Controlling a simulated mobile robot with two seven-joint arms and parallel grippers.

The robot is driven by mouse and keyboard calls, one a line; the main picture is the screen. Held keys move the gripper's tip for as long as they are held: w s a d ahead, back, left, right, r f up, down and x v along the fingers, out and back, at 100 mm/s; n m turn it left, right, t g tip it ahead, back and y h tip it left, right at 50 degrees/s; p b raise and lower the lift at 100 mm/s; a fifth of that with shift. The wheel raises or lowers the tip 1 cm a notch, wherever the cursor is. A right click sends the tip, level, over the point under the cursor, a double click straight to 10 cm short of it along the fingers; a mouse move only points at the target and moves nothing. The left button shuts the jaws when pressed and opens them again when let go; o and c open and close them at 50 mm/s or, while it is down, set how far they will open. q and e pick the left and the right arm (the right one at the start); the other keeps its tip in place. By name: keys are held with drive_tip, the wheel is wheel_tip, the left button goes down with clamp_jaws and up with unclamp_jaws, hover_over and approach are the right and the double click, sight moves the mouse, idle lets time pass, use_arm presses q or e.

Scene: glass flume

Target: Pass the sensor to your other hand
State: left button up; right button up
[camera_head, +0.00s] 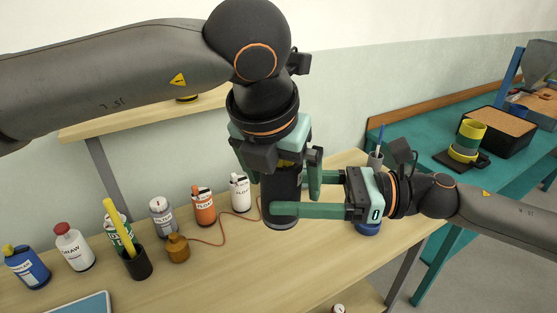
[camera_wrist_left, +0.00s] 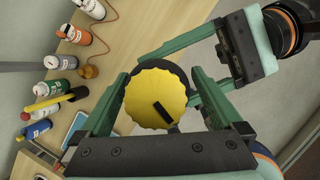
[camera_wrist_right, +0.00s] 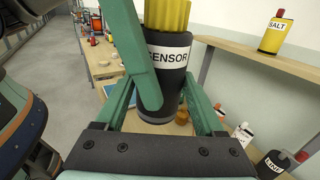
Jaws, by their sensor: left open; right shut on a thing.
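The sensor (camera_head: 283,190) is a dark upright cylinder with a ribbed yellow top, held above the wooden table. Its white SENSOR label (camera_wrist_right: 167,57) faces the right wrist camera. My right gripper (camera_head: 292,208) comes in from the right and is shut on the dark body. My left gripper (camera_head: 289,176) points down from above and is open, its fingers on either side of the sensor. In the left wrist view the yellow top (camera_wrist_left: 155,97) sits between the left fingers (camera_wrist_left: 157,100), and the right gripper (camera_wrist_left: 192,62) reaches in from the upper right. Finger contact on the left is unclear.
Several labelled bottles stand along the table's back, including an orange one (camera_head: 203,206) and a white one (camera_head: 240,192). A dark cup (camera_head: 138,264) holds a yellow stick. A brown jar (camera_head: 177,249) stands nearby. A shelf (camera_head: 150,116) is behind; a teal bench (camera_head: 420,155) is right.

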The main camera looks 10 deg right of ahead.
use_arm(q)
drive_tip(key=shift+f, duration=0.25)
drive_tip(key=shift+d, duration=0.15)
drive_tip(key=c, duration=1.5)
use_arm(e)
drive_tip(key=o, duration=1.5)
